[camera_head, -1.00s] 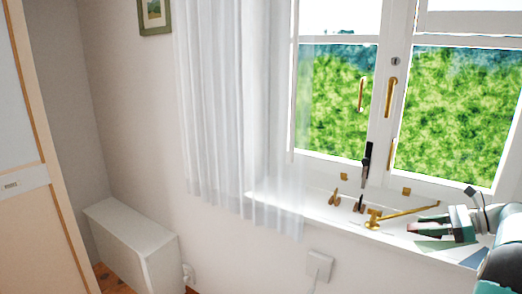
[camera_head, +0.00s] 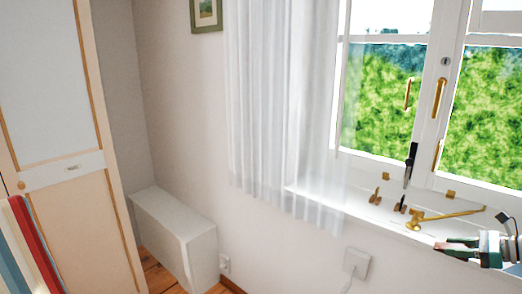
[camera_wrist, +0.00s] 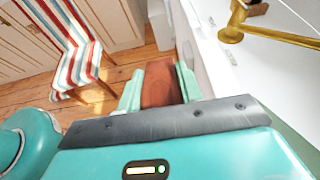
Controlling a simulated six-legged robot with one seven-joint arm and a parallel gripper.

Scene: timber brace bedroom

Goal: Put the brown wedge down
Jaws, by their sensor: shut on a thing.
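My gripper (camera_wrist: 159,70) is shut on the brown wedge (camera_wrist: 160,85). In the wrist view the wedge is a reddish-brown block between the two pale green fingers, with floor and a white surface beyond it. In the head view my gripper (camera_head: 458,248) is at the lower right, by the front edge of the white window sill (camera_head: 325,204).
A brass window stay (camera_head: 447,216) lies on the sill, with small brown pieces (camera_head: 375,196) and a black-handled tool (camera_head: 410,165) to its left. A striped chair (camera_wrist: 78,45) stands on the wooden floor. A white box (camera_head: 175,232) stands by the wall.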

